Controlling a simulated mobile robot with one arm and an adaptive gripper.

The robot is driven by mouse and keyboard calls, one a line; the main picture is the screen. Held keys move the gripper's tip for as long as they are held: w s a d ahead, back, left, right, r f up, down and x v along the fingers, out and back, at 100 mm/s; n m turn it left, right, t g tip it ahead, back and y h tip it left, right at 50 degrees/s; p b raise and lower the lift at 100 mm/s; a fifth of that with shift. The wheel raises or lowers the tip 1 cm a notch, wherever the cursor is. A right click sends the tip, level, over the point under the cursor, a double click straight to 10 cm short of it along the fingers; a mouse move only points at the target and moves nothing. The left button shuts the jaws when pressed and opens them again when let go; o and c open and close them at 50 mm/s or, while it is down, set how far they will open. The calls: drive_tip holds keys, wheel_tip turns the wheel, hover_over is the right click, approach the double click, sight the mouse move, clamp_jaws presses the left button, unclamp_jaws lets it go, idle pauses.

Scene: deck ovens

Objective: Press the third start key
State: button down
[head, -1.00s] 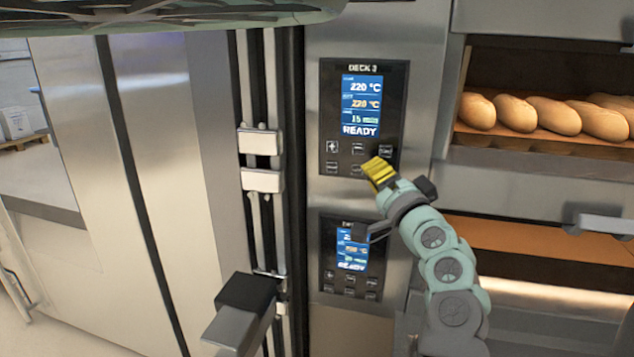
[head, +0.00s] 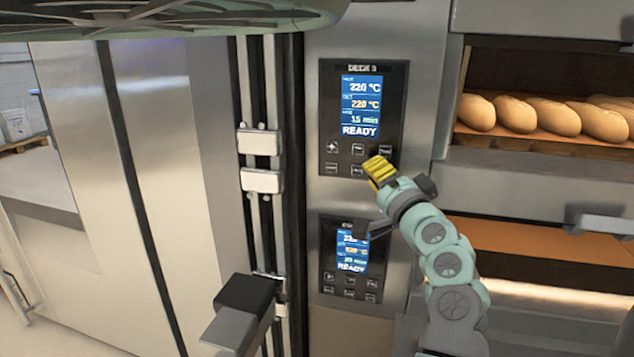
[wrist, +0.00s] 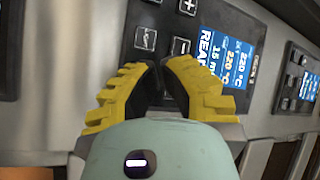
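The upper control panel (head: 326,110), headed DECK with an unclear numeral, has a blue screen (head: 361,107) reading 220 °C, 220 °C, 15 min and READY. My gripper (head: 374,163) has yellow ribbed fingers, drawn together and empty, at the panel's lower right. They hide at least one lower-row key. In the wrist view my gripper (wrist: 161,64) points at the keys, including a plus key (wrist: 188,5) and a minus key (wrist: 181,46). Contact with a key cannot be told.
A second panel (head: 327,283) with a READY screen sits below, partly behind my arm. Loaves (head: 517,114) lie in the upper oven at right. An oven handle (head: 607,224) juts out at right. Another panel (wrist: 297,80) shows at the wrist view's right.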

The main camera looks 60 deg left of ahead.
drive_tip(key=shift+w+a, duration=0.2)
drive_tip(key=shift+w, duration=0.1)
idle(0.4)
idle(0.4)
drive_tip(key=shift+s+d, duration=0.45)
drive_tip(key=shift+s, duration=0.2)
drive_tip(key=s+d, duration=0.1)
drive_tip(key=s, duration=0.1)
drive_tip(key=s+d+p, duration=0.1)
drive_tip(key=s+d, duration=0.1)
drive_tip(key=shift+d, duration=0.1)
idle(0.3)
drive_tip(key=shift+w+r, duration=0.1)
drive_tip(key=shift+w, duration=0.05)
idle(0.5)
